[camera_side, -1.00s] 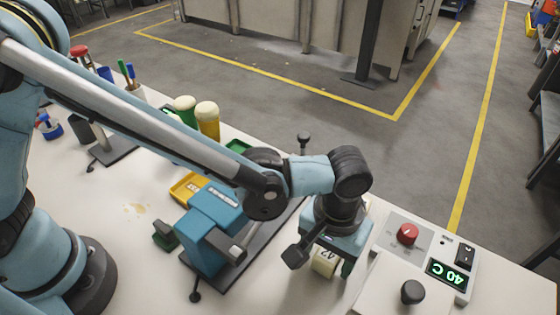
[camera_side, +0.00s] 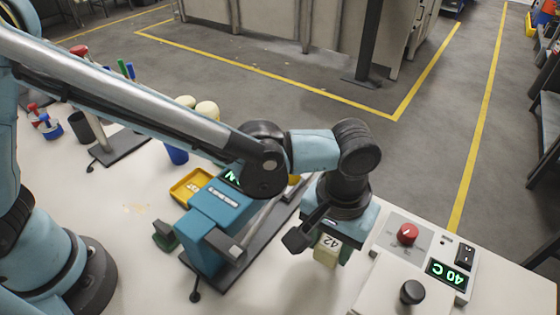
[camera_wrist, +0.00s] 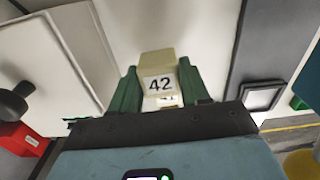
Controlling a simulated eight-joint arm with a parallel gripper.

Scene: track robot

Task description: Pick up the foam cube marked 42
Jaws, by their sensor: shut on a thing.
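The foam cube marked 42 (camera_side: 328,247) is cream coloured with a white label. In the wrist view the cube (camera_wrist: 158,72) sits between two green fingers, its number facing the camera. My gripper (camera_wrist: 157,92) is shut on it. In the side view my gripper (camera_side: 334,246) holds the cube near the right part of the white table (camera_side: 133,240), and it appears to be above the surface. A second label shows partly below the 42 in the wrist view; what it belongs to is unclear.
A blue vise-like device (camera_side: 218,213) on a dark base stands to the left of my gripper. A control box with a red knob (camera_side: 408,234) and a display reading 40 C is close on the right. A yellow tray (camera_side: 188,187) lies behind the blue device.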

